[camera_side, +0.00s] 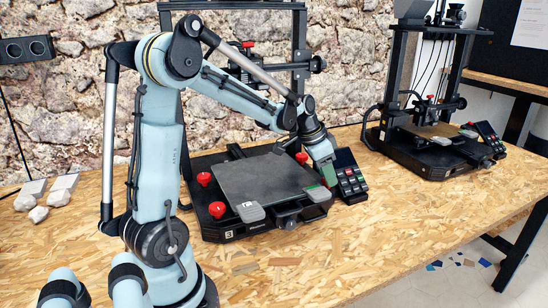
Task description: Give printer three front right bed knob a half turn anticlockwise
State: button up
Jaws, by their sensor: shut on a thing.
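Printer three (265,229), marked with a 3 on its front left corner, stands on the wooden bench with its grey bed (262,182) level. Red bed knobs show at the rear left (204,179), front left (217,209) and rear right (301,157). My gripper (325,174) points down at the bed's right edge, toward the front right corner. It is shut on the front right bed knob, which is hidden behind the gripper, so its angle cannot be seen.
The printer's tall frame (300,50) rises behind. Grey clips (250,211) sit at the bed's front edge.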

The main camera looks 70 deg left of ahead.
jog(key=n+y, duration=0.1)
jog(key=n, duration=0.3)
jog(key=shift+d+n+y, duration=0.2)
jog(key=shift+n+y, duration=0.1)
jog(key=shift+y, duration=0.1)
jog(key=shift+w+d+n+g+y, duration=0.15)
jog(key=shift+n+y, duration=0.25)
jog(key=shift+n, duration=0.7)
jog(key=shift+s+a+n+g+y, duration=0.1)
jog(key=shift+n+g+y, duration=0.25)
jog(key=shift+n, duration=0.75)
jog(key=o, duration=1.1)
jog(key=shift+c, duration=0.2)
